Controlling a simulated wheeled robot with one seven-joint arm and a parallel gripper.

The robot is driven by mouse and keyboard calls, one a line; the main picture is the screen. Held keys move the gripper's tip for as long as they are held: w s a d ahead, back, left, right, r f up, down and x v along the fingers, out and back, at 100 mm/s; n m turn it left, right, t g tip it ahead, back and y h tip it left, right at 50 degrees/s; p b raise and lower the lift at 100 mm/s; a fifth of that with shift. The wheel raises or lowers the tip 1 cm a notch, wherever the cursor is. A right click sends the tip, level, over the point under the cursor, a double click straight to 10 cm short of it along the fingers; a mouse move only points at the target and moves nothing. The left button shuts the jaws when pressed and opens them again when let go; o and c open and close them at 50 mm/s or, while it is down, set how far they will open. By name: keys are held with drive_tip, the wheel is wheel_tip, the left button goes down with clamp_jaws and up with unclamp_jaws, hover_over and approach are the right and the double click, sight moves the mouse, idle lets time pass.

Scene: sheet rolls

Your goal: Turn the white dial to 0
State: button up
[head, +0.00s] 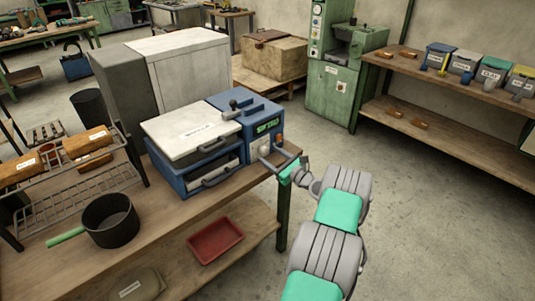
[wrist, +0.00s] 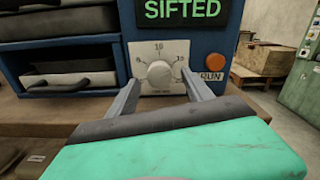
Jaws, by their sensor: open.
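The white dial (wrist: 159,73) sits on a pale scale plate on the front of the blue machine (wrist: 213,44). In the wrist view 5 shows at its left, 10 above and 15 at its right. I cannot make out a 0 or where the dial points. In the head view the dial (head: 265,144) is small, on the machine's right front below a green display. My gripper (wrist: 161,80) is open, with one finger to each side of the dial. I cannot tell whether the fingers touch it. The gripper (head: 270,157) also shows at the machine's front in the head view.
The display (wrist: 187,8) reads SIFTED. An orange button (wrist: 215,62) marked RUN is close right of the right finger. The machine stands on a wooden bench (head: 178,210) with a black pan (head: 110,222). Open floor lies to the right.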

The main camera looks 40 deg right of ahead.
drive_tip(key=shift+w, duration=1.1)
clamp_jaws()
